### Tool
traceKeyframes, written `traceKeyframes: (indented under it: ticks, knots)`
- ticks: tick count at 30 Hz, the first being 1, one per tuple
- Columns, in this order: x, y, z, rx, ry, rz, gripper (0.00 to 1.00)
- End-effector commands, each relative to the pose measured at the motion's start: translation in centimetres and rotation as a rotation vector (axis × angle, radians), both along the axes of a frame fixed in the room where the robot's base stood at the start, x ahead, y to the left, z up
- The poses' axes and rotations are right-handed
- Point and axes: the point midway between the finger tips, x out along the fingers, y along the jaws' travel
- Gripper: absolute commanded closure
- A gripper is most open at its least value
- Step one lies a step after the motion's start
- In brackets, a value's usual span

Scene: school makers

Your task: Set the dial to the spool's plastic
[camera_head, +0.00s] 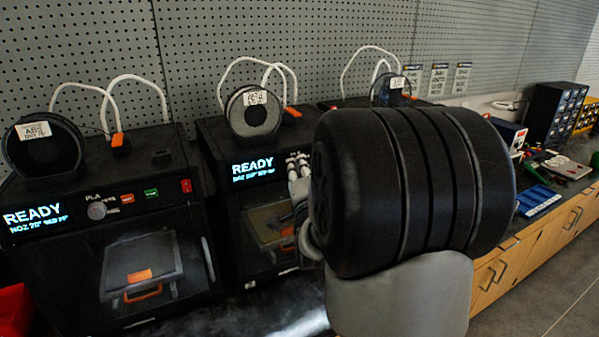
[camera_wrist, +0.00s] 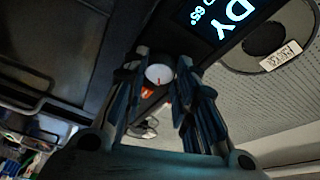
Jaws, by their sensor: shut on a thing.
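The middle printer (camera_head: 209,160) shows READY and carries a grey-cored spool (camera_head: 257,118) on top, its white label seeming to start with PET but too small to read surely. This spool is also in the wrist view (camera_wrist: 232,62). In the head view my arm hides this dial and most of the gripper. I cannot read the dial's setting.
A left printer (camera_head: 190,225) has its own white dial (camera_head: 97,210) and a spool labelled ABS (camera_head: 40,150). A third spool (camera_head: 388,92) stands behind my arm. A blue tray (camera_head: 537,200) and small parts lie on the bench at right. A red object (camera_head: 14,310) is at lower left.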

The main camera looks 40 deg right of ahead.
Motion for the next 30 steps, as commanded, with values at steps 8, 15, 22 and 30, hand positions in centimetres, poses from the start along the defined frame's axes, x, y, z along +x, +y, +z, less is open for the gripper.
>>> traceKeyframes:
  ticks: [8, 15, 22, 30]
  knots:
    - [0.02, -0.05, 0.17, -0.019, 0.0, -0.001, 0.98]
    - [0.02, -0.05, 0.19, -0.018, -0.001, -0.001, 0.73]
    - [0.01, -0.03, 0.12, -0.016, 0.001, 0.0, 0.58]
    - [0.0, -0.01, -0.02, -0.015, 0.003, 0.0, 0.53]
